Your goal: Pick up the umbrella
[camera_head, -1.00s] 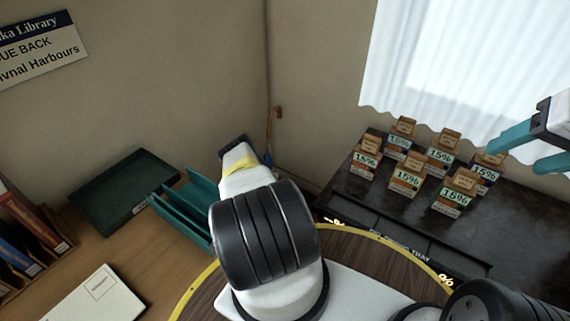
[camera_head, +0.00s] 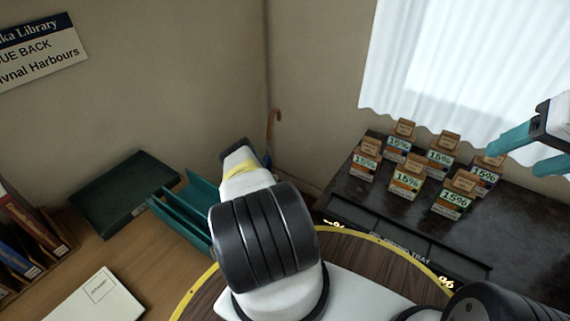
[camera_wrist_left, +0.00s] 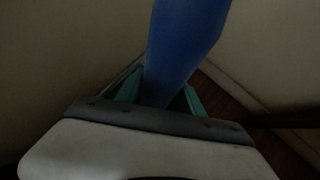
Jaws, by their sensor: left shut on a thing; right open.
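In the head view the left fingers are hidden behind my wrist. My right gripper (camera_head: 520,152) is open and empty at the right edge, in front of the curtain and above the dark table.
Several small boxes marked 15% (camera_head: 407,178) stand on the dark table (camera_head: 520,235) at right. A teal rack (camera_head: 185,222) and a dark green tray (camera_head: 125,190) lie on the wooden desk (camera_head: 115,250) at left, close to my left arm. Books (camera_head: 30,225) stand at far left.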

